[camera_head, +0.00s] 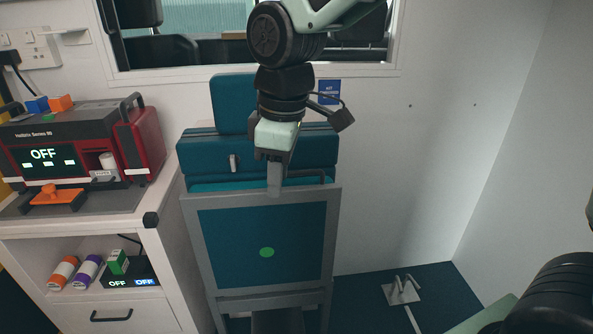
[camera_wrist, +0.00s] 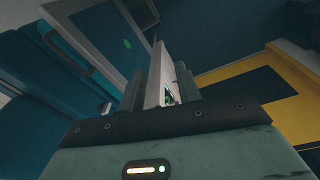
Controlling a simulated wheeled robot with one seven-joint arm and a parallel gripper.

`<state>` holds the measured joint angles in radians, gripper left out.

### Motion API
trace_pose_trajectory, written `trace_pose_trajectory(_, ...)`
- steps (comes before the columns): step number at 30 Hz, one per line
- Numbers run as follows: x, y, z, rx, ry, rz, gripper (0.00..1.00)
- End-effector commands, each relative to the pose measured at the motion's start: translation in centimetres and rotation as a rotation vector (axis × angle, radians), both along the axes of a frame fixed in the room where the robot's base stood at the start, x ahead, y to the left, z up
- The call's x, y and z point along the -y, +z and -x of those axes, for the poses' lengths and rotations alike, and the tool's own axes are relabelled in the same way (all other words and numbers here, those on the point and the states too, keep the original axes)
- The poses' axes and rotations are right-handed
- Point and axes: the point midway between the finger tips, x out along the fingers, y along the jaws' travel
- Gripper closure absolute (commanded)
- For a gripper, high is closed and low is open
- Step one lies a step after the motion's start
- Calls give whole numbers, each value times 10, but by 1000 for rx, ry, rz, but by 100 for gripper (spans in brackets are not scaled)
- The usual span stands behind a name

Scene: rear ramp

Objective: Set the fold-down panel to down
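The fold-down panel, a teal board with a grey frame and a green dot (camera_head: 234,228), stands raised in front of the teal seat in the head view; its exact tilt is hard to judge. Its face also shows at the upper left of the wrist view (camera_wrist: 108,32). My gripper (camera_head: 274,186) points down at the middle of the panel's top edge, its tip overlapping the grey frame. In the wrist view my gripper's fingers (camera_wrist: 160,80) have a pale strip between them. I cannot tell whether that strip is the frame or part of the fingers.
A white cabinet (camera_head: 92,222) with a red device (camera_head: 143,145) stands close on the left. A window (camera_head: 190,22) is above the seat. A small grey pedal-like bracket (camera_head: 401,290) is on the floor at right. The floor and wall to the right are mostly clear.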

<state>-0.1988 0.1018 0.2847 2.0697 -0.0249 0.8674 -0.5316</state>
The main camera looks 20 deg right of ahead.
Motion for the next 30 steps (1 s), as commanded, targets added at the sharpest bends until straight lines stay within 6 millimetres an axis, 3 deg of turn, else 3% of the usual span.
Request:
trace_pose_trajectory(1, 15, 8, -37, 23, 40, 14, 66)
trace_pose_trajectory(3, 37, 22, -76, 51, 109, 44, 66)
trace_pose_trajectory(6, 69, 37, -118, 79, 185, 90, 66)
trace_pose_trajectory(9, 93, 48, -143, 92, 236, 124, 66)
trace_pose_trajectory(13, 108, 52, -156, 98, 266, 146, 66)
trace_pose_trajectory(17, 109, 42, -158, 95, 271, 149, 66)
trace_pose_trajectory(30, 113, -44, -174, 94, 270, 147, 66)
